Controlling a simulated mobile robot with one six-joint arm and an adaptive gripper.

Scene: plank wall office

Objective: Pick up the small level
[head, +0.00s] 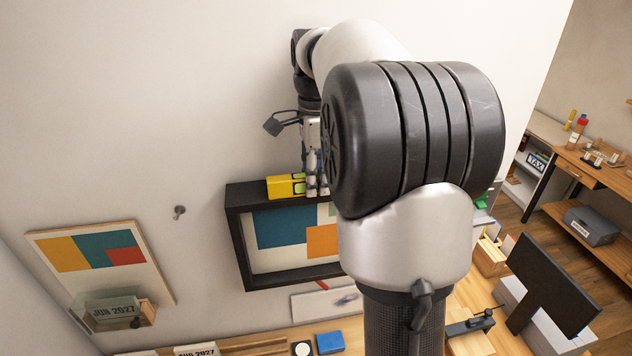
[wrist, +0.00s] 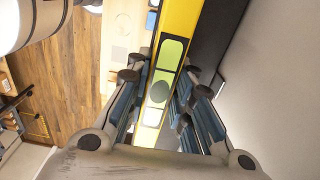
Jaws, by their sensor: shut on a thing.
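The small level is a yellow bar with green vial windows. In the head view the level (head: 279,187) is at the top edge of a black picture frame (head: 238,235) on the wall; I cannot tell whether it rests there or is just clear of it. My gripper (head: 318,188) is shut on the level near its right visible part, and my arm hides whatever extends further right. In the wrist view the level (wrist: 180,24) runs lengthwise between the fingers of my gripper (wrist: 161,84), one on each side.
A coat hook (head: 180,212) and a tilted colour-block picture (head: 95,252) are on the wall to the left. Below is a wooden desk (head: 378,326) with a blue box (head: 330,342) and a dark monitor (head: 550,285). The wall above the frame's left part is clear.

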